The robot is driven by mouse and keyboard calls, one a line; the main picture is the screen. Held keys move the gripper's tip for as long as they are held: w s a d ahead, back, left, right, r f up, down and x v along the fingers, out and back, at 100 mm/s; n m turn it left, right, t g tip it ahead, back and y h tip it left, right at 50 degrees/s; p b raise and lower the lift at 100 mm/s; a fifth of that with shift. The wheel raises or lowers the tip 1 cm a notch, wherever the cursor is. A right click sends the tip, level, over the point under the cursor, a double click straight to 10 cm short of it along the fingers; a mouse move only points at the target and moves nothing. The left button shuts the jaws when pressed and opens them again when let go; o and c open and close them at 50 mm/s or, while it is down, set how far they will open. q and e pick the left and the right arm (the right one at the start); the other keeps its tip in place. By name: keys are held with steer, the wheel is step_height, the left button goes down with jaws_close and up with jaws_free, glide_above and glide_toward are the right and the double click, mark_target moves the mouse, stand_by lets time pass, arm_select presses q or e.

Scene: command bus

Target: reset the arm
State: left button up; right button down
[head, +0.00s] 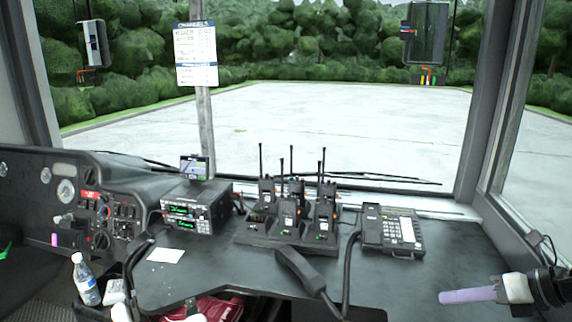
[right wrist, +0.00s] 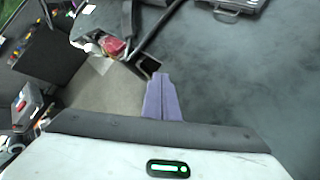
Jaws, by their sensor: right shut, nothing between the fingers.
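My right gripper (head: 445,297) is at the lower right of the head view, above the right part of the dark desk (head: 440,262). Its purple fingers are together, with nothing between them, and point left in that view. In the right wrist view the closed fingers (right wrist: 160,78) stand out beyond my white wrist, with the dark desk surface and a lighter floor area behind them. I cannot make out my left gripper in the head view.
A black phone (head: 391,232) and a radio charger (head: 285,234) with several handheld radios stand at the back of the desk. A dark handset (head: 301,271) hangs over the front edge. A radio unit (head: 196,207) and a bottle (head: 86,280) are left. The desk's right part looks clear.

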steer(key=s+a+f+m+t+y, duration=0.1)
steer(key=a+f+m+t+y, duration=0.15)
steer(key=a+m, duration=0.4)
steer(key=s+a+f+m+t+y, duration=0.2)
steer(key=a+m+t, duration=0.2)
steer(key=a+m, duration=0.3)
steer(key=s+a+f+m+g+h, duration=0.2)
steer(key=s+f+m+h, duration=0.2)
steer(key=s+f+m, duration=0.7)
steer(key=s+a+f+m+g+h, duration=0.3)
steer(key=s+f+m+h, duration=0.2)
steer(key=s+f+m, duration=0.6)
steer(key=shift+s+f, duration=0.7)
steer(key=shift+f, duration=0.2)
